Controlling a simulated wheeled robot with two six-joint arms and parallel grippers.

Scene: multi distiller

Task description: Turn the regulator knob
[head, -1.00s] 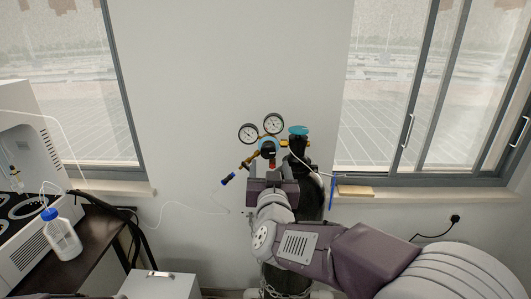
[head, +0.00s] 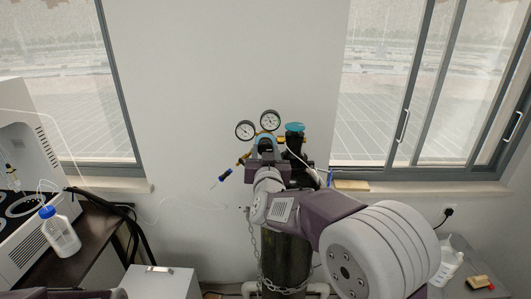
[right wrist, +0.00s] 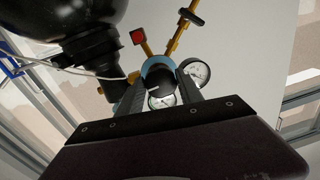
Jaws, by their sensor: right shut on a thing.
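The regulator (head: 262,139) has a blue body, brass fittings and two round white gauges, (head: 245,131) and (head: 270,121). It is fixed to a dark gas cylinder (head: 286,262) in front of the wall. My right gripper (head: 265,153) reaches it from the front and hides much of it in the head view. In the right wrist view, the black regulator knob (right wrist: 159,79) sits between the two fingers of my right gripper (right wrist: 159,92), which is shut on it. My left gripper is out of view.
A turquoise-topped valve (head: 295,128) with a thin white tube stands close to the gripper's right. A chain (head: 262,270) hangs around the cylinder. A dark table (head: 92,236) with a blue-capped bottle (head: 60,232) is at left. A white bottle (head: 447,262) stands at lower right.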

